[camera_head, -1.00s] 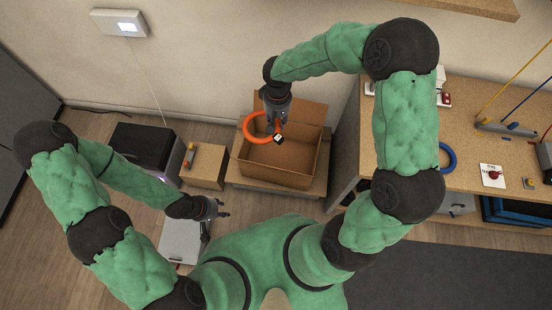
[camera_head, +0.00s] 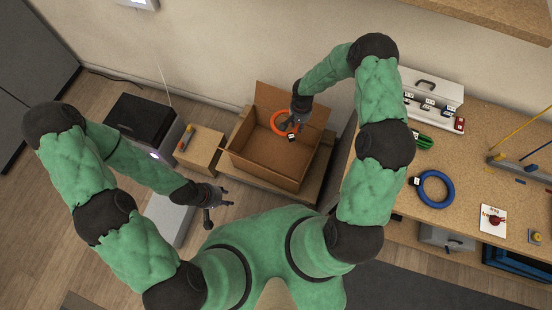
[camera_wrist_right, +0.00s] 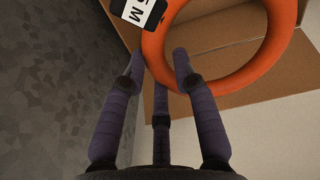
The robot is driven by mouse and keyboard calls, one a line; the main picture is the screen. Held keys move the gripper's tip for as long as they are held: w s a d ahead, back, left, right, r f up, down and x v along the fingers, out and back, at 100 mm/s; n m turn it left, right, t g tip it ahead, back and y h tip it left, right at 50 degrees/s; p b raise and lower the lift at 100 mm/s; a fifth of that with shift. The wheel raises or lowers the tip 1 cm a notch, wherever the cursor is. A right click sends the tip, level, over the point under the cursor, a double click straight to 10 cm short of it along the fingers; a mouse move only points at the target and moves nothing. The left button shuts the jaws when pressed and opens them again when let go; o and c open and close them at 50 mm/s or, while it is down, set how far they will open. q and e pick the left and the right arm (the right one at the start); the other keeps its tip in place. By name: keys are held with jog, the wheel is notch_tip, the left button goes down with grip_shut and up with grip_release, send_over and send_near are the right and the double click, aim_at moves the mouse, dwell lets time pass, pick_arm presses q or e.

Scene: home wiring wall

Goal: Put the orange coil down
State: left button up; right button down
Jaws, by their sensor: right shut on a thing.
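The orange coil (camera_head: 279,122) is a ring with a black-and-white tag (camera_head: 291,137). It also fills the top of the right wrist view (camera_wrist_right: 274,55), with its tag (camera_wrist_right: 140,12) beside the fingers. My right gripper (camera_head: 294,120) is shut on the coil's near side. The coil is over the open cardboard box (camera_head: 258,166), toward its back wall. I cannot tell whether it touches the box. My left gripper (camera_head: 225,197) is open and empty, in front of the box to the left.
The box stands on a low wooden platform (camera_head: 318,185). A wooden block (camera_head: 203,150) and a black cabinet (camera_head: 143,122) are to its left. The workbench (camera_head: 450,150) at right carries a blue coil (camera_head: 436,188), a green coil (camera_head: 423,139) and a white case (camera_head: 434,92).

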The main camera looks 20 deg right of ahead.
jog(key=s+d+f+m+b, duration=0.1)
jog(key=s+f+m, duration=0.1)
jog(key=f, duration=0.7)
jog(key=s+d+f+m+b, duration=0.1)
jog(key=s+f+m+b, duration=0.1)
jog(key=f, duration=0.8)
jog(key=b, duration=0.5)
send_over(298, 166)
notch_tip(298, 166, down, 13)
jog(key=shift+f, duration=0.1)
jog(key=shift+f+b, duration=1.3)
jog(key=shift+f, duration=0.95)
jog(key=shift+r, duration=0.1)
jog(key=c, duration=1)
grip_release()
jog(key=shift+o, duration=0.2)
